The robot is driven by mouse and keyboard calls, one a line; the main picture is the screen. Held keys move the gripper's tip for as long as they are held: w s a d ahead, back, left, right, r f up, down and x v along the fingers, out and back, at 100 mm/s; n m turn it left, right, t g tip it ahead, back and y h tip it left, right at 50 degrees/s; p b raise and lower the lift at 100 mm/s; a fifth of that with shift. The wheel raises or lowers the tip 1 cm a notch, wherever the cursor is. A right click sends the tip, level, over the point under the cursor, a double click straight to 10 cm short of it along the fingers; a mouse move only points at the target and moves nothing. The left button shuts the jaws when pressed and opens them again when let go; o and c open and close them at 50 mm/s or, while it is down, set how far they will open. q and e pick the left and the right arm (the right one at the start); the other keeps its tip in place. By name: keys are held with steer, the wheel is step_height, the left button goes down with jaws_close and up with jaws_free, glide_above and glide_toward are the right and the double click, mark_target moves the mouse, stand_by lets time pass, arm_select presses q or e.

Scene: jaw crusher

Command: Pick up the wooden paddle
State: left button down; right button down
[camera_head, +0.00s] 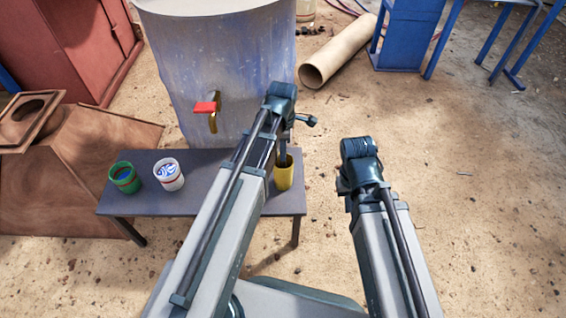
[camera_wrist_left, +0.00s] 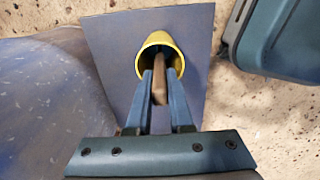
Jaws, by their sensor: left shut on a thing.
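The wooden paddle (camera_wrist_left: 159,88) shows in the left wrist view as a brown stick standing in a yellow cup (camera_wrist_left: 172,45). My left gripper (camera_wrist_left: 159,84) is shut on the paddle, its two fingers on either side of it at the cup's mouth. In the head view, my left gripper (camera_head: 285,150) points down over the yellow cup (camera_head: 284,176), near the right end of the table. The paddle's lower end is hidden inside the cup. My right gripper (camera_head: 345,187) is to the right of the table, away from the cup; its fingers are not clear.
The dark table (camera_head: 150,202) also holds a green can (camera_head: 124,179) and a white can (camera_head: 169,177) at its left. A large metal drum (camera_head: 210,80) with a red-handled tap (camera_head: 207,107) stands behind. A pipe (camera_head: 340,53) lies at the back. Sandy ground is open at right.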

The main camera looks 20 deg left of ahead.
arm_select(q)
steer(key=shift+r, duration=0.15)
step_height(320, 180, up, 10)
steer(key=p, duration=1)
